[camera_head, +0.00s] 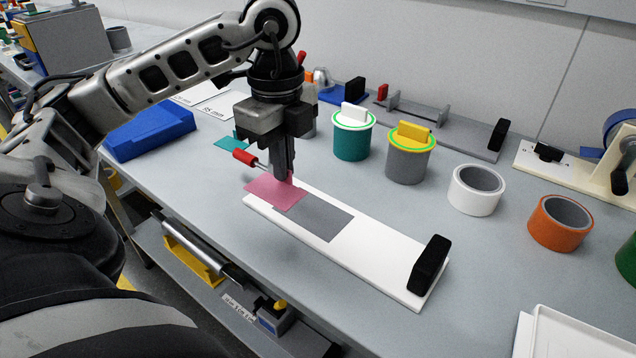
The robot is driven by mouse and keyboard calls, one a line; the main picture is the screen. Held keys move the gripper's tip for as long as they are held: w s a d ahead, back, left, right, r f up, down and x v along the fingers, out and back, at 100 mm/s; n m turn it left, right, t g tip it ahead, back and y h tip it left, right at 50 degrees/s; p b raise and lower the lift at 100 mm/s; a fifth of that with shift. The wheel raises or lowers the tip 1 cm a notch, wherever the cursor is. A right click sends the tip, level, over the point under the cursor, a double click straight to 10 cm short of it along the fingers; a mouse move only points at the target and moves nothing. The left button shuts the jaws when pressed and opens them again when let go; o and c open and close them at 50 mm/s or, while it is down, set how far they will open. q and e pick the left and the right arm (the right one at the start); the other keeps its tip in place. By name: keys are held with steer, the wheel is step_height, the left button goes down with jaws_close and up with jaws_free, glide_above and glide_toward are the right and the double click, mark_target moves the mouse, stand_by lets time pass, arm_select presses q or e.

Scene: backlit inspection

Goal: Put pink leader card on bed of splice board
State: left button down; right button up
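The pink leader card (272,191) is a small flat pink sheet over the left end of the white splice board (372,260). The board has a dark grey bed (322,218) along its middle and a black block (428,265) at its right end. My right gripper is out of view.
A red-handled tool (245,158) and a teal card (231,142) lie behind the gripper. Teal (351,143) and grey (406,166) pots, white (475,191) and orange (560,223) rolls stand behind the board. A blue tray (150,132) is at left, a white tray (580,345) at right.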

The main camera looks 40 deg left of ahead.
arm_select(q)
glide_above(318, 205)
step_height(318, 205, down, 7)
steer(key=shift+s+r, duration=0.1)
steer(key=shift+s, duration=0.05)
steer(key=shift+w+f, duration=0.15)
steer(key=shift+f, duration=0.8)
steer(key=shift+w+f, duration=0.1)
steer(key=shift+f, duration=0.8)
steer(key=shift+f, duration=0.1)
steer(key=shift+f, duration=0.15)
steer(key=c, duration=1.7)
jaws_free()
step_height(318, 205, up, 13)
steer(key=shift+f+p, duration=0.2)
steer(key=shift+p, duration=0.55)
